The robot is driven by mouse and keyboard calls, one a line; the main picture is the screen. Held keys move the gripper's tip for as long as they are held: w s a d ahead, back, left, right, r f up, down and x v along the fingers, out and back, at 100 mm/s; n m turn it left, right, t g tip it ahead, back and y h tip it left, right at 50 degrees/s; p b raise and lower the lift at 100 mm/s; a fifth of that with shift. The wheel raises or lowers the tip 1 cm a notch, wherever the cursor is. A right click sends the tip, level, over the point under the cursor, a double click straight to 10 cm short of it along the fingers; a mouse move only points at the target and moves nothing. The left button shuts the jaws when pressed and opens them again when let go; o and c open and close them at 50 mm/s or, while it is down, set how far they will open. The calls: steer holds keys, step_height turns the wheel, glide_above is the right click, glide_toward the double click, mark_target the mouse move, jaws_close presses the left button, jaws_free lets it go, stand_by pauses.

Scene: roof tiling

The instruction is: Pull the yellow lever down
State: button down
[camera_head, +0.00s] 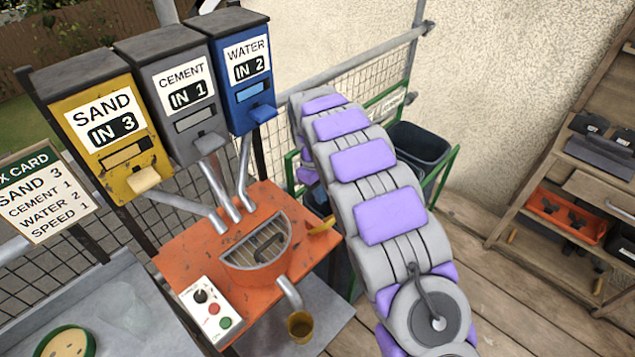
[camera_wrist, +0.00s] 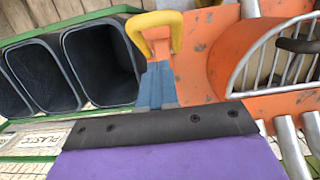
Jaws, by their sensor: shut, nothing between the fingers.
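The yellow lever (camera_head: 322,226) sticks out from the right side of the orange mixer (camera_head: 185,250), beside the slotted drum front. In the wrist view the lever (camera_wrist: 152,22) is a thick yellow loop at the top, against the mixer's orange side (camera_wrist: 195,60). My gripper (camera_wrist: 158,70) is shut and empty, its blue-grey fingers pointing at the loop's open lower part. The fingertips overlap the loop in the picture; I cannot tell whether they touch it. In the head view my arm hides most of the gripper.
Sand (camera_head: 100,125), cement (camera_head: 185,95) and water (camera_head: 243,70) dispensers stand above the mixer. Dark bins (camera_wrist: 100,65) in a green frame stand close beside my gripper. Wooden shelves (camera_head: 560,150) are at right.

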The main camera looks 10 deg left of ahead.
mark_target(336, 220)
steer(key=shift+s+d+f+b, duration=0.25)
steer(key=shift+s+d+f, duration=0.3)
steer(key=shift+d+f, duration=0.15)
steer(key=shift+s+d+f+b, duration=0.25)
steer(key=shift+s+d+f, duration=0.25)
steer(key=shift+d+f, duration=0.2)
steer(key=shift+s+d+f+t+y, duration=0.25)
steer(key=shift+s+d+t+y, duration=0.1)
steer(key=shift+s+d+y, duration=0.2)
steer(key=shift+s+d+f+t+y, duration=0.25)
steer(key=shift+s+d+t+y, duration=0.15)
steer(key=shift+d+y, duration=0.1)
steer(key=s+d+f+t+y, duration=0.1)
steer(key=s+d+f, duration=0.1)
steer(key=f, duration=0.2)
steer(key=s+d+f+t+y+b, duration=0.1)
steer(key=s+d+f, duration=0.1)
steer(key=d+f, duration=0.1)
steer(key=shift+d+f+y, duration=0.15)
steer(key=shift+f+y, duration=0.2)
steer(key=shift+f, duration=0.1)
steer(key=shift+s+f, duration=0.15)
